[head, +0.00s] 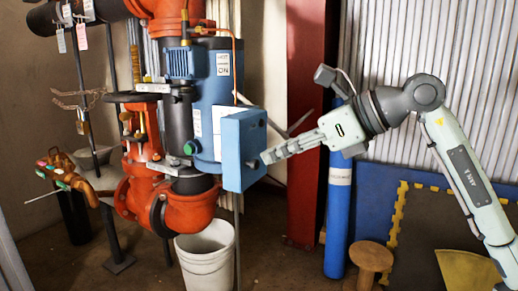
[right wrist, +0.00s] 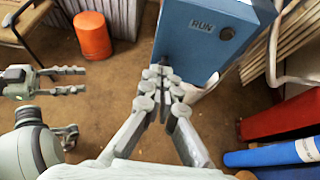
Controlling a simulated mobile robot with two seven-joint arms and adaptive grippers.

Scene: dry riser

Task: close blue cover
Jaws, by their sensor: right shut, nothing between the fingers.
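The blue cover (head: 232,150) shows as a boxy blue part on the right side of the blue pump motor (head: 216,95). In the right wrist view the blue cover (right wrist: 190,45) fills the top middle, with a RUN label and a dark round button. My right gripper (head: 265,157) is shut and empty, its fingertips at the cover's right face, low down. In the right wrist view its fingertips (right wrist: 160,73) overlap the cover's lower edge; I cannot tell whether they touch. My left gripper (right wrist: 82,80) is open and empty, away from the cover.
Orange pipework (head: 185,205) stands below and left of the cover. A white bucket (head: 207,255) is on the floor beneath. A red column (head: 305,130) and a blue cylinder (head: 339,215) stand behind my right gripper. A wooden stool (head: 371,258) is at the lower right.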

